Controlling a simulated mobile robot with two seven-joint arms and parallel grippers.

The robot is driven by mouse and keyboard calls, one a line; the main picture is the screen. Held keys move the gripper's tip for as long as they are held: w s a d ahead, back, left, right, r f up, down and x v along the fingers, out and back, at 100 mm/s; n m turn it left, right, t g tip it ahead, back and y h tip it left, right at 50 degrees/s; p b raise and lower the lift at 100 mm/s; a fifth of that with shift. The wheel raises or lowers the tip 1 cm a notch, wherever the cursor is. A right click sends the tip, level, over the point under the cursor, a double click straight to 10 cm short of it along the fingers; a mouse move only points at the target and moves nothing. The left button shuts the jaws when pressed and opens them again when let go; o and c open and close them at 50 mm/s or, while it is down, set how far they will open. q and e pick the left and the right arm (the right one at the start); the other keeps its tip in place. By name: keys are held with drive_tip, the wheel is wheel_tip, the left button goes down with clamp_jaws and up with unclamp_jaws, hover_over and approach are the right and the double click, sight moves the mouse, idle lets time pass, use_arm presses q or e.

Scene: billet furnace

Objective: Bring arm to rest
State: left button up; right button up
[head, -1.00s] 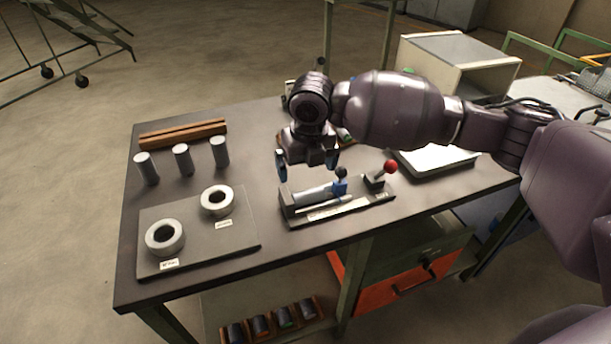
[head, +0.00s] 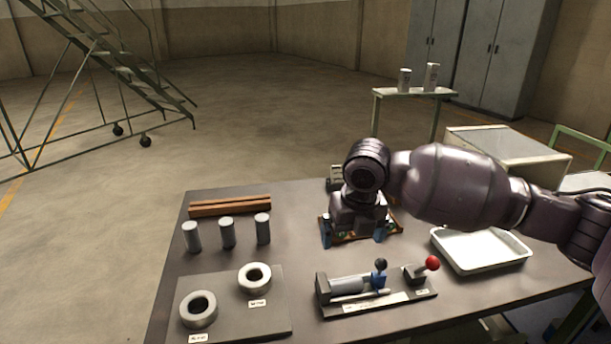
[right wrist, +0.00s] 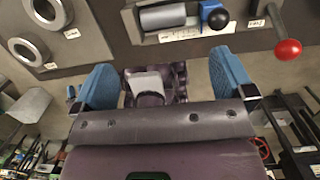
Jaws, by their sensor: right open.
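My right gripper (head: 352,235) hangs over the dark bench (head: 290,220), behind the small clamp fixture, with its fingers pointing down. In the right wrist view its two blue fingertips (right wrist: 160,85) stand wide apart with nothing held between them. The clamp fixture (head: 350,290), with a grey cylinder, a blue part with a black knob and a red-knobbed lever (head: 432,264), sits in front of the gripper, apart from it. My left gripper does not show in either view.
Several grey cylinders (head: 227,232) stand at the left, before a brown wooden rail (head: 230,205). Two rings (head: 198,309) lie on a dark plate. A white tray (head: 480,250) lies to the right. A box-like furnace (head: 505,155) stands behind it.

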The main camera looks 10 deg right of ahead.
drive_tip(key=s+a+f+m, duration=0.1)
drive_tip(key=s+f+m, duration=0.1)
drive_tip(key=f, duration=0.1)
drive_tip(key=s+a+f+m+y, duration=0.1)
drive_tip(key=s+a+f+m, duration=0.1)
drive_tip(key=s+f, duration=0.1)
drive_tip(key=s+a+f+m+y, duration=0.1)
drive_tip(key=s+f+m, duration=0.1)
drive_tip(key=s+f, duration=0.1)
drive_tip(key=shift+s+a+f, duration=0.15)
drive_tip(key=shift+a+f, duration=0.05)
drive_tip(key=shift+f, duration=0.4)
drive_tip(key=s+f+m+t+y, duration=0.1)
drive_tip(key=s+f+m, duration=0.4)
drive_tip(key=s+m, duration=0.3)
drive_tip(key=s+d+f+m+h, duration=0.2)
drive_tip(key=s+d+m, duration=0.5)
drive_tip(key=s+m, duration=0.3)
drive_tip(key=s+d+f+m+h, duration=0.2)
drive_tip(key=s+d+m, duration=0.6)
drive_tip(key=m, duration=0.4)
drive_tip(key=w+f+t, duration=0.7)
drive_tip(key=f+t, duration=0.1)
drive_tip(key=f, duration=0.2)
drive_tip(key=shift+w+a+n+t, duration=0.15)
drive_tip(key=shift+w+n+t, duration=0.15)
drive_tip(key=shift+n, duration=0.1)
